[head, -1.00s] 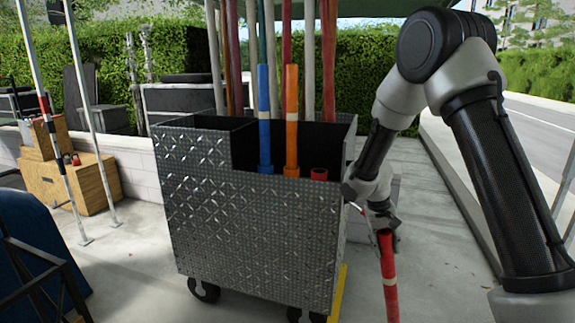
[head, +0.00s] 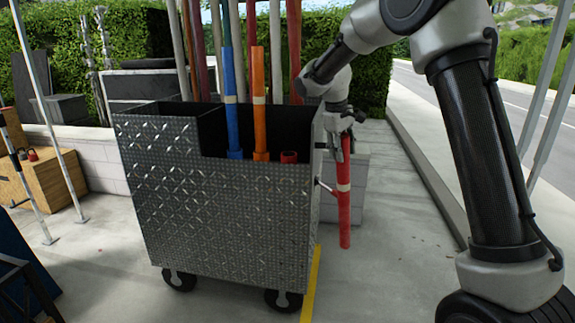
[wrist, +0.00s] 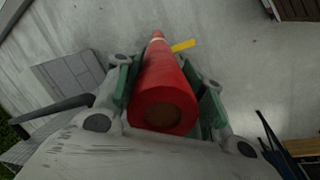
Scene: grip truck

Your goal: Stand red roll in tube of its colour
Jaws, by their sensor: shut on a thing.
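The red roll (head: 344,205) hangs nearly upright to the right of the metal cart, with a pale band partway down. My gripper (head: 342,128) is shut on its upper end. In the wrist view the red roll (wrist: 164,95) lies between both fingers of my gripper (wrist: 168,90), its round end towards the camera. The red tube (head: 289,157) shows only its rim above the front wall of the cart (head: 220,215), at the right. No roll stands in it. The roll's lower end is beside the cart, well below that rim.
A blue roll (head: 230,85) stands in a blue tube (head: 235,154) and an orange roll (head: 259,90) in an orange tube (head: 261,156), left of the red tube. Tall poles rise behind them. A yellow strip (head: 312,285) lies by the cart's right side.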

